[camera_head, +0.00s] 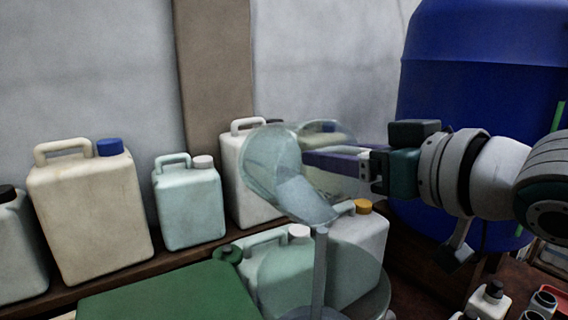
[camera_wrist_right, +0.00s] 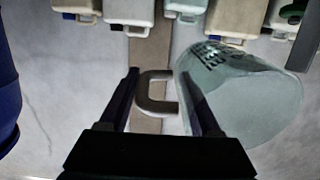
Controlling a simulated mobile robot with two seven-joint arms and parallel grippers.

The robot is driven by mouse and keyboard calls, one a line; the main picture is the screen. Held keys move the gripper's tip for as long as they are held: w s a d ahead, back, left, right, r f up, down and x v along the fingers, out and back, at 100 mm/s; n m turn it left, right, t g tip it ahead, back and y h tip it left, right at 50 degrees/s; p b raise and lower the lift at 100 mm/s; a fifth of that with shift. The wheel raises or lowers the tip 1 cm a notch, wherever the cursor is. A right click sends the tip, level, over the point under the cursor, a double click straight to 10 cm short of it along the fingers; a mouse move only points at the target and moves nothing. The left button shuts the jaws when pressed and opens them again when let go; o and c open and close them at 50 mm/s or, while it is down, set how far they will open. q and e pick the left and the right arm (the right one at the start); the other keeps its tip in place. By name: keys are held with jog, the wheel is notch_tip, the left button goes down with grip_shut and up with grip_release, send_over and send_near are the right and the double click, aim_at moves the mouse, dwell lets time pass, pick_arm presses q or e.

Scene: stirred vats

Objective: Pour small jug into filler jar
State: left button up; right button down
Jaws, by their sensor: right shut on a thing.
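The small jug (camera_head: 268,165) is clear, bluish glass, tipped well over with its mouth down toward the lower right. Greyish liquid (camera_head: 305,203) lies at its low lip. My right gripper (camera_head: 312,158) is shut on its handle (camera_wrist_right: 157,92); the jug (camera_wrist_right: 245,95) also shows in the right wrist view, to the right of the fingers. A clear round vessel, seemingly the filler jar (camera_head: 380,300), stands below, cut off by the bottom edge. A thin grey column (camera_head: 320,270), which looks like a liquid stream, drops from the lip into it. My left gripper is out of view.
Several canisters, including a cream one with a blue cap (camera_head: 90,210) and a pale green one (camera_head: 188,205), line the shelf behind. A green object (camera_head: 160,292) is at lower left. A large blue barrel (camera_head: 480,85) stands right, behind my arm. Small bottles (camera_head: 490,300) sit at lower right.

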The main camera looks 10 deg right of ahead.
aim_at(365, 152)
jog(key=shift+s+d+r+t+y+b, duration=0.15)
jog(key=shift+s+r+t+y+b, duration=0.35)
jog(key=shift+t+b, duration=1.1)
jog(key=shift+s+d+r+t+b, duration=0.15)
jog(key=shift+s+r+t+b, duration=0.2)
jog(key=shift+b, duration=1.65)
jog(key=shift+s+d+r+t+y+b, duration=0.1)
jog(key=shift+s+r+t+y+b, duration=0.35)
jog(key=shift+b, duration=0.75)
jog(key=shift+s+d+f+t+y+b, duration=0.1)
jog(key=shift+s+t+b, duration=0.15)
jog(key=shift+t+b, duration=0.65)
jog(key=shift+s+r+b, duration=0.15)
jog(key=shift+b, duration=0.65)
jog(key=shift+s+r, duration=0.1)
